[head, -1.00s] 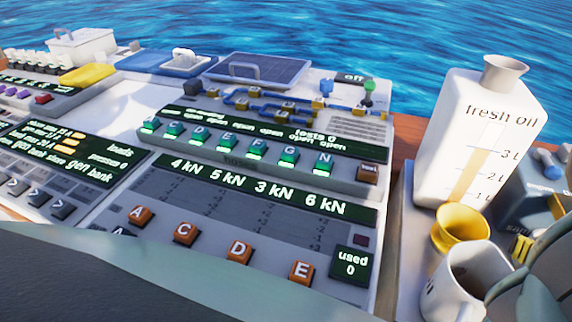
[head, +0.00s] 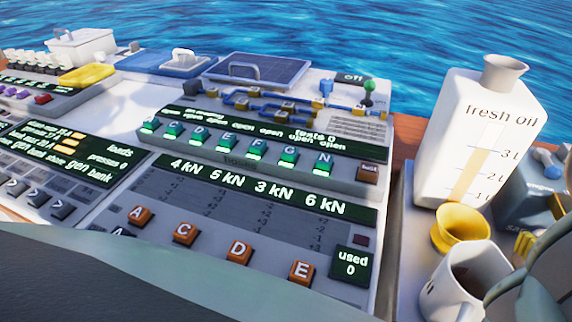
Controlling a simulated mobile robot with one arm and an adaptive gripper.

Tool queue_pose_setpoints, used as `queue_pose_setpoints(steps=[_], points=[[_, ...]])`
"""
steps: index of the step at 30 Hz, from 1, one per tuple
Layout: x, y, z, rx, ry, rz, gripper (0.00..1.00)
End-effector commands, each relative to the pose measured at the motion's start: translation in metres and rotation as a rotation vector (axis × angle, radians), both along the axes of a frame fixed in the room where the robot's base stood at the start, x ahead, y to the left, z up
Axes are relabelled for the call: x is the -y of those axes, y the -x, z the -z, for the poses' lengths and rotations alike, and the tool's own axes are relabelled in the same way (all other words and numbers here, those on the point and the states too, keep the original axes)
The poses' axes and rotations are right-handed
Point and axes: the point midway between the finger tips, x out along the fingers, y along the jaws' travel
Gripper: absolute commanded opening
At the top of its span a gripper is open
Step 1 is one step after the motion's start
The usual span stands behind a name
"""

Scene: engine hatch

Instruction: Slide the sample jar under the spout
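I cannot make out a sample jar or a spout for certain. A white open cup-like vessel (head: 452,283) with a handle and a brown inside stands at the lower right, partly hidden. A yellow funnel-shaped piece (head: 462,228) is just behind it. A large white container marked "fresh oil" (head: 476,140), with a flared neck on top, stands behind both. A grey-green part of my arm or gripper (head: 545,285) cuts in at the lower right edge, in front of the vessel's right side. Its fingertips are not clear, and I see nothing held.
A wide control panel (head: 357,212) with orange and green buttons fills the middle and left. A blue-grey block (head: 522,200) with yellow parts sits right of the oil container. Water lies beyond. A narrow pale strip (head: 408,235) beside the panel is clear.

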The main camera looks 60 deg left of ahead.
Motion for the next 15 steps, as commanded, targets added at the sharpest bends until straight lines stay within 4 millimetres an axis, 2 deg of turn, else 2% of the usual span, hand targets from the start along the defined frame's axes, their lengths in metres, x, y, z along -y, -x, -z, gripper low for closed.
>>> queue_pose_setpoints(steps=[1, 4, 5, 12, 15], points=[[0.0001, 0.0, -0.0004, 0.001, -0.001, 0.0, 0.31], [0.0002, -0.0001, -0.0004, 0.001, 0.0, 0.001, 0.21], [0.0002, -0.0001, -0.0005, 0.001, 0.0, 0.001, 0.68], [0.0004, 0.0, -0.0003, 0.001, 0.0, 0.001, 0.93], [0.0004, 0.0, -0.0003, 0.001, 0.0, 0.001, 1.0]])
